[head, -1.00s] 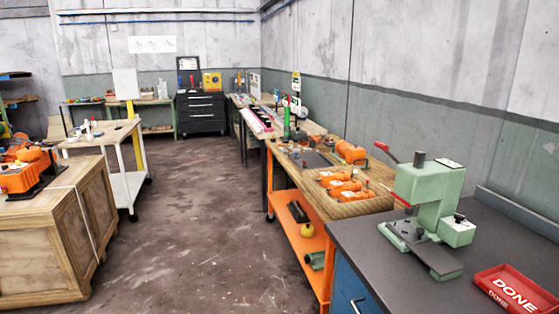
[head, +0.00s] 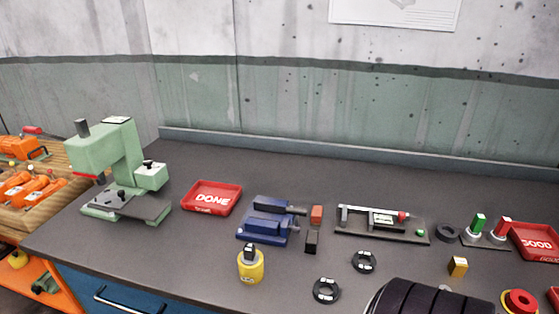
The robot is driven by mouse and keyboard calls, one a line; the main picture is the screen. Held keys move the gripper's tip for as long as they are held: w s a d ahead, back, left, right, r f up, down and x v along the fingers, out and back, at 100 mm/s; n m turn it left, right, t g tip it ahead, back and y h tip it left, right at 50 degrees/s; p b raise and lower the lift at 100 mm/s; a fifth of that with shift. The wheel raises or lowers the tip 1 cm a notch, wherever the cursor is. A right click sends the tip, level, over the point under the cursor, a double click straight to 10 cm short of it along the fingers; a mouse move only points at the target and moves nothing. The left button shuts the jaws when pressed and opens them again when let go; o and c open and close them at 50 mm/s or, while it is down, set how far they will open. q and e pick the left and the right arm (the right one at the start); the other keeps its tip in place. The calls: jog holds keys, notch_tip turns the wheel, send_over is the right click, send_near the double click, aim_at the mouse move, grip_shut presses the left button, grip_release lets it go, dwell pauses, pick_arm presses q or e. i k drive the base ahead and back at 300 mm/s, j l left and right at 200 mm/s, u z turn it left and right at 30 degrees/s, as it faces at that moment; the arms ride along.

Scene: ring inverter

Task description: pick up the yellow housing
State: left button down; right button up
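A yellow cylindrical housing (head: 251,267) stands upright on the dark grey bench in the head view, left of centre and near the front. A small black part (head: 249,250) shows at its top; I cannot tell whether it sits in the housing or stands behind it. Nothing is gripping the housing. Neither of my grippers is in view.
A dark ribbed shape covers the lower right.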

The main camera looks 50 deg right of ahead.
aim_at(250, 275)
jog(key=z, duration=1.35)
jog(key=j, duration=0.3)
jog(key=z, duration=0.05)
